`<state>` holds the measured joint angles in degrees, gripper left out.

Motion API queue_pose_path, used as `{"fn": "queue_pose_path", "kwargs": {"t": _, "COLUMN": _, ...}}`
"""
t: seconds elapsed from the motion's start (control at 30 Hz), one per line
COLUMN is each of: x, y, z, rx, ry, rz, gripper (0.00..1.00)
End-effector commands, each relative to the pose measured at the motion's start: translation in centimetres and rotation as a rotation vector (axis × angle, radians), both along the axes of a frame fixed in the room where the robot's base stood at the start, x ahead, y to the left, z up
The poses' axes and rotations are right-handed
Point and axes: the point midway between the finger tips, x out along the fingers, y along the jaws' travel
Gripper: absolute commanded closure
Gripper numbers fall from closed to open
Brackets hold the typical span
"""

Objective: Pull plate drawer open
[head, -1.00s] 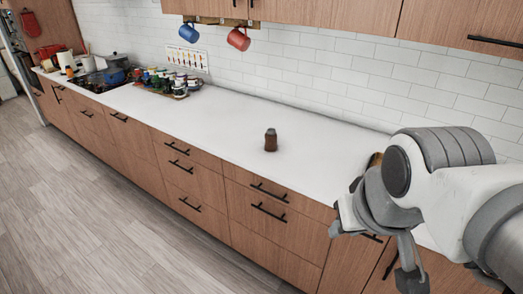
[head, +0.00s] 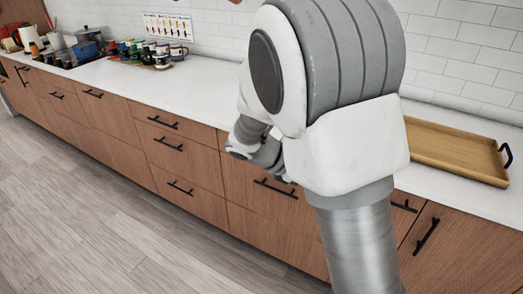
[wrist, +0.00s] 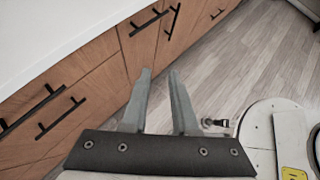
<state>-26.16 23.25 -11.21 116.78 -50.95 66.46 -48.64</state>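Wooden drawers with black bar handles line the counter front, all shut; I cannot tell which is the plate drawer. In the head view, a wide lower drawer (head: 272,215) with its handle (head: 275,188) is just below my gripper. My gripper (wrist: 160,74) is open in the wrist view, its two grey fingers apart with nothing between them. The fingers are clear of the drawer fronts, over floor and cabinet edge in that view. Drawer handles (wrist: 60,118) show to their left. In the head view my arm hides part of the drawers and most of the gripper.
The white counter (head: 200,90) runs above the drawers. A wooden tray (head: 455,150) lies on it at right. Several jars and cups (head: 150,52) and a blue pot (head: 87,45) stand at the far left. The grey wood floor (head: 70,200) in front is clear.

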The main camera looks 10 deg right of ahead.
Motion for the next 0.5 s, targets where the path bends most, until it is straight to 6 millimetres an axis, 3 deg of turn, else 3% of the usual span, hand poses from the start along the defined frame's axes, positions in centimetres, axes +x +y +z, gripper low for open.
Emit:
{"fn": "queue_pose_path", "kwargs": {"t": 0.03, "x": 1.2, "y": 0.4, "z": -3.1, "rx": -0.069, "ry": 0.069, "rz": 0.072, "gripper": 0.73}}
{"fn": "queue_pose_path", "kwargs": {"t": 0.27, "x": 6.3, "y": 2.4, "z": -11.1, "rx": -0.388, "ry": 0.363, "rz": 0.388, "gripper": 0.73}}
{"fn": "queue_pose_path", "kwargs": {"t": 0.5, "x": 11.0, "y": 6.6, "z": -20.4, "rx": -0.764, "ry": 0.661, "rz": 0.689, "gripper": 0.73}}
